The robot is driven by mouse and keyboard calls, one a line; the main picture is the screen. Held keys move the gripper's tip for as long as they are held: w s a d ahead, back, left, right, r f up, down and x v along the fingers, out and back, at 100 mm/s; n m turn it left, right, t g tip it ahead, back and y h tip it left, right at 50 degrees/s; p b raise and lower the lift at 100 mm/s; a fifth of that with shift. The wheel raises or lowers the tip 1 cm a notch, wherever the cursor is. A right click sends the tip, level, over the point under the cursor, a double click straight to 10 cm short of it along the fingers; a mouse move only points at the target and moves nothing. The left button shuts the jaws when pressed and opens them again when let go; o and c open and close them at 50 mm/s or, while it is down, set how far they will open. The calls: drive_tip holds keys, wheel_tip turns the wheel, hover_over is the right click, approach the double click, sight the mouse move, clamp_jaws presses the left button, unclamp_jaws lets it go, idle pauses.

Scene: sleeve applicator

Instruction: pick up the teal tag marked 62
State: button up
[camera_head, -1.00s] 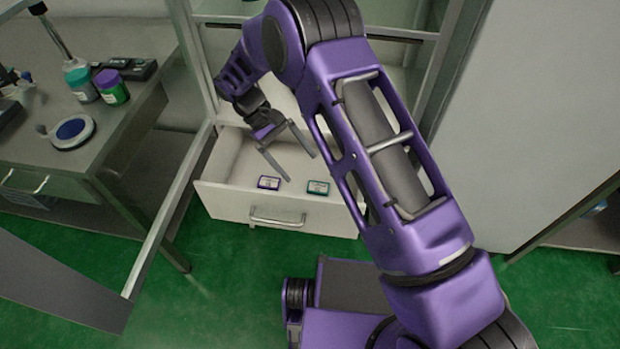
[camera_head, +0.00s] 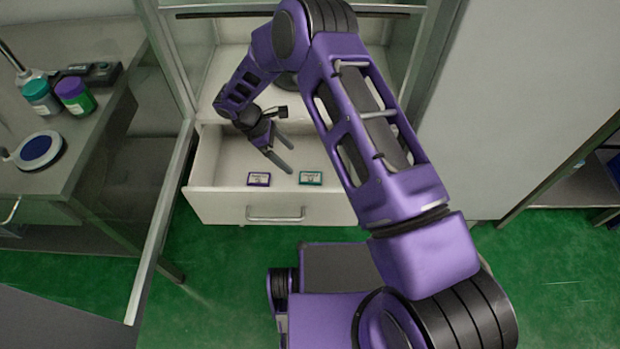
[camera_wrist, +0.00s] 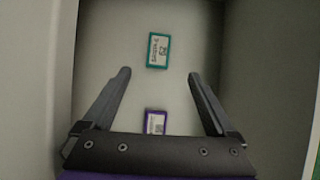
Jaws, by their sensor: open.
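A teal tag (camera_head: 310,178) with a pale label lies in the open white drawer (camera_head: 222,208). In the wrist view the teal tag (camera_wrist: 158,51) is beyond my fingertips, close to midway between them. The number on its label is too small to read surely. A purple tag (camera_head: 259,179) lies left of it in the head view. In the wrist view the purple tag (camera_wrist: 155,121) sits between my fingers near the palm, partly cut off by it. My gripper (camera_head: 284,170) is open and empty over the drawer; its spread fingers show in the wrist view (camera_wrist: 159,73).
The drawer walls (camera_wrist: 48,90) rise close on both sides of my gripper. A glass-fronted cabinet frame (camera_head: 160,225) stands at the left. A bench (camera_head: 75,150) at the far left holds jars (camera_head: 75,95) and a round blue-topped dish (camera_head: 40,150).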

sight(309, 177)
drive_tip(key=b+x, duration=0.1)
drive_tip(key=x, duration=1)
drive_tip(key=shift+w, duration=0.15)
drive_tip(key=c, duration=1.4)
